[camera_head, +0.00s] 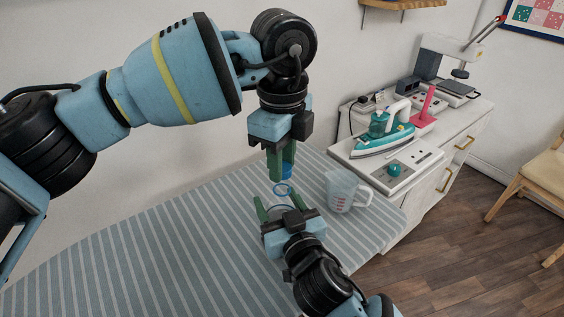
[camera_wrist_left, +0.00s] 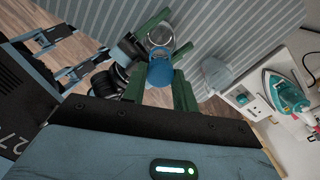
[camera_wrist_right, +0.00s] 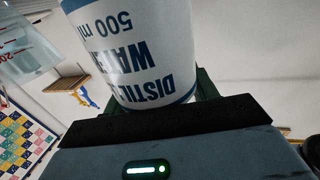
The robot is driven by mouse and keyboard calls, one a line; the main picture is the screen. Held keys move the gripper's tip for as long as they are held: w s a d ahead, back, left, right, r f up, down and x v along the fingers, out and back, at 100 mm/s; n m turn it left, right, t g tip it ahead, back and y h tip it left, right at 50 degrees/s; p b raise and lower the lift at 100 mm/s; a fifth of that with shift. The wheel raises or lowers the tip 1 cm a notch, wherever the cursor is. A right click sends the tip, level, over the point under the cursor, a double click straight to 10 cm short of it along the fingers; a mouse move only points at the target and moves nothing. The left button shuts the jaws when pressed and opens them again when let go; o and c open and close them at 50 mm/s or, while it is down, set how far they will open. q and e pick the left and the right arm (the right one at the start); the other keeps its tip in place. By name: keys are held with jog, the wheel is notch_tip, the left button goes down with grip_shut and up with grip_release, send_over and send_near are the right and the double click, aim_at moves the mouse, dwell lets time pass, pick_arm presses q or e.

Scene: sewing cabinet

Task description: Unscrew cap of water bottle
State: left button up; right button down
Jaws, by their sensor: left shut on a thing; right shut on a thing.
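My left gripper (camera_head: 281,172) points down from above, shut on the blue cap (camera_head: 287,171). The cap also shows between its green fingers in the left wrist view (camera_wrist_left: 160,69). My right gripper (camera_head: 278,207) is below it, shut on the water bottle. In the right wrist view the bottle (camera_wrist_right: 135,45) is white with blue bands and a "DISTILLED WATER 500 ml" label. I cannot tell whether cap and bottle touch.
A clear measuring cup (camera_head: 341,194) stands on the striped ironing surface (camera_head: 150,245), right of the grippers. A teal iron (camera_head: 384,140) stands on the white cabinet (camera_head: 425,185) behind, near a sewing machine (camera_head: 452,62). The left part of the striped surface is clear.

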pick_arm(q)
jog(key=shift+r, duration=1.55)
pick_arm(e)
jog(key=shift+c, duration=1.9)
grip_release()
jog(key=shift+s, duration=0.1)
pick_arm(q)
jog(key=f, duration=0.1)
jog(key=f+b, duration=0.1)
jog(key=f, duration=0.1)
jog(key=shift+w+f+g, duration=0.25)
jog(key=shift+g, duration=0.05)
jog(key=shift+f, duration=0.1)
pick_arm(e)
jog(key=v, duration=1.2)
